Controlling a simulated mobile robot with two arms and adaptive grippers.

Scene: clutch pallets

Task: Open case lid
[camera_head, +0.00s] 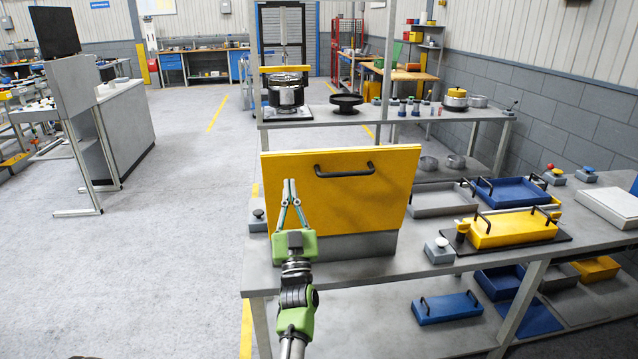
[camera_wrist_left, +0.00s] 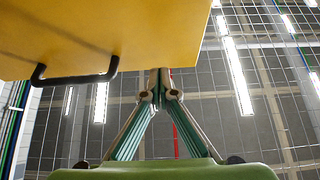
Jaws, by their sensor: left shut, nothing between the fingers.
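The case stands on the near workbench, with its grey body (camera_head: 350,246) low and its yellow lid (camera_head: 340,212) raised steeply above it. The lid's broad face with a black handle (camera_head: 343,170) near the top edge is toward me. My left gripper (camera_head: 289,182) is in front of the lid's left part, left of the handle, with its fingertips together and pointing up. In the left wrist view, the shut fingertips (camera_wrist_left: 160,82) are empty beside the lid (camera_wrist_left: 110,35) and its handle (camera_wrist_left: 75,76). I cannot tell if they touch the lid. The case's inside is hidden.
Right of the case, the workbench (camera_head: 390,268) holds a grey tray (camera_head: 440,199), a blue tray (camera_head: 515,191), a yellow case (camera_head: 508,228) and a grey button box (camera_head: 439,251). A shelf bench (camera_head: 440,118) with pots stands behind.

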